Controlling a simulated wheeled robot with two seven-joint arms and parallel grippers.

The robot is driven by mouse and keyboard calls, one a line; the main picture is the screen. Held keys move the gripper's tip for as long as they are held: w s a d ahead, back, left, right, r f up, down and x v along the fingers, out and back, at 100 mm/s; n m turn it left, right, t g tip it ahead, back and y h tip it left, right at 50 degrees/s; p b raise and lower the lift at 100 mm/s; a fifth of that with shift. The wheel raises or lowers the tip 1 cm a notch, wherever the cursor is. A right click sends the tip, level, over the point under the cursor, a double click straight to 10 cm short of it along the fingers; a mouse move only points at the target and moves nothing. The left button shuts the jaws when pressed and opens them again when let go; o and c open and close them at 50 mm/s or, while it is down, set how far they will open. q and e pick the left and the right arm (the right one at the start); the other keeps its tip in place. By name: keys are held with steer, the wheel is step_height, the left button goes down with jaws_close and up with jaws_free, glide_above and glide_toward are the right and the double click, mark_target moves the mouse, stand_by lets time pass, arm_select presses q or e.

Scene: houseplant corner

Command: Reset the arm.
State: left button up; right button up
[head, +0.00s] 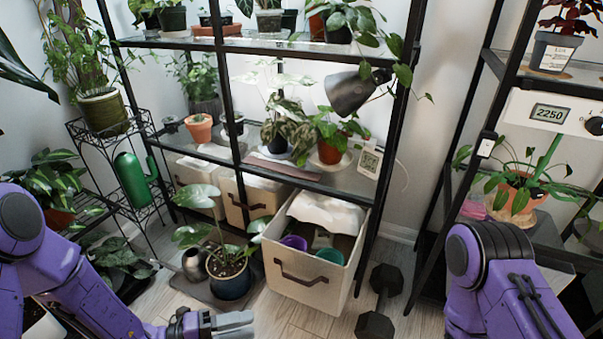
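My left arm (75,285) comes in from the left edge and reaches low across the picture. My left gripper (235,323) is at the bottom edge, in front of the dark blue potted plant (229,275). Its grey fingers lie close together, with nothing seen between them. It looks shut and empty, though its lower part is cut off by the frame edge. My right arm (505,275) shows at the lower right, and its gripper is outside the picture.
A black shelf rack (238,130) with plants stands ahead. A fabric bin (305,280) holding pots sticks out below it. A black dumbbell (380,300) lies on the floor to the right. A wire stand (115,150) with a green bottle (131,180) is at left. Another shelf (560,85) is at right.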

arm_select(q)
steer(key=a+f+n+t+y+b, duration=0.15)
steer(key=a+f+n+y, duration=0.45)
steer(key=n, duration=0.7)
steer(key=a+f+n+t+y+b, duration=0.1)
steer(key=a+f+n+t+y, duration=0.15)
steer(key=f+n+y, duration=0.75)
steer(key=s+a+f+n+g+y+b, duration=0.1)
steer(key=s+a+f+n+g+b, duration=0.25)
steer(key=s+f+n, duration=0.4)
steer(key=s+a+f+n+g+y+b, duration=0.1)
steer(key=s+a+f+n+g+b, duration=0.3)
steer(key=s, duration=0.7)
arm_select(e)
step_height(320, 180, down, 9)
steer(key=s, duration=0.1)
arm_select(q)
step_height(320, 180, up, 38)
steer(key=w+a+n+t+y+p, duration=0.1)
steer(key=p, duration=3.8)
steer(key=shift+w+a, duration=0.35)
steer(key=shift+w, duration=0.05)
arm_select(e)
step_height(320, 180, up, 38)
steer(key=w, duration=0.1)
steer(key=shift+w+r, duration=0.15)
steer(key=shift+w, duration=0.05)
